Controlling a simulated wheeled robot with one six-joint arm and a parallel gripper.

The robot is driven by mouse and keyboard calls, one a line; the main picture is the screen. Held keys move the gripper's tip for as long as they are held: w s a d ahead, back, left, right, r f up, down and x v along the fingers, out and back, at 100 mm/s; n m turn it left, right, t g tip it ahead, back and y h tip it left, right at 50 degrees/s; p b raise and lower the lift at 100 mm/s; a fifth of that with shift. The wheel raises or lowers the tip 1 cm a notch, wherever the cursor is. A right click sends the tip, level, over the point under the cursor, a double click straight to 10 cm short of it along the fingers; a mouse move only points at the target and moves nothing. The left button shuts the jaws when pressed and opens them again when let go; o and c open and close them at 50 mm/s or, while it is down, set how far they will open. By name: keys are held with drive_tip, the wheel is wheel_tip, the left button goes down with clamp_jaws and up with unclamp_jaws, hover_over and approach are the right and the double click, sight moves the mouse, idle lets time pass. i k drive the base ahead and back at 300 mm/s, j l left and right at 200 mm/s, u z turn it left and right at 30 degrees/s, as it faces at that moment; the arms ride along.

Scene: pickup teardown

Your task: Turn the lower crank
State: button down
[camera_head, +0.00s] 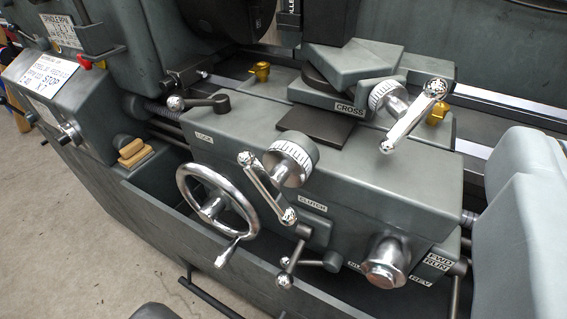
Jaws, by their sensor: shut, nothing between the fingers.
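The lower crank (268,187) is a polished metal double-ended handle with ball ends, on the front of the grey lathe carriage. It slants from upper left to lower right. A white graduated dial (291,157) sits behind it. The upper crank (413,115), a similar handle with its own dial (387,97), is higher and to the right, beside the CROSS label. My gripper does not show in this view, so its place relative to the lower crank cannot be seen. Nothing is seen touching either crank.
A spoked handwheel (218,202) stands close left of the lower crank. Small levers (288,263) and a round metal knob (385,264) are below and right. A large grey rounded body (524,225) fills the right edge. Open floor (70,240) lies at lower left.

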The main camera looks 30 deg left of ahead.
sight(285, 163)
drive_tip(key=j+u, duration=0.1)
drive_tip(key=u, duration=0.7)
drive_tip(key=j+u, duration=0.1)
drive_tip(key=u, duration=0.3)
drive_tip(key=i+u, duration=0.1)
drive_tip(key=u, duration=0.3)
drive_tip(key=j+u, duration=0.1)
drive_tip(key=u, duration=0.3)
drive_tip(key=i+j+z, duration=0.35)
drive_tip(key=j, duration=0.4)
drive_tip(key=i+j+z, duration=0.15)
drive_tip(key=i+j, duration=0.2)
drive_tip(key=j, duration=0.1)
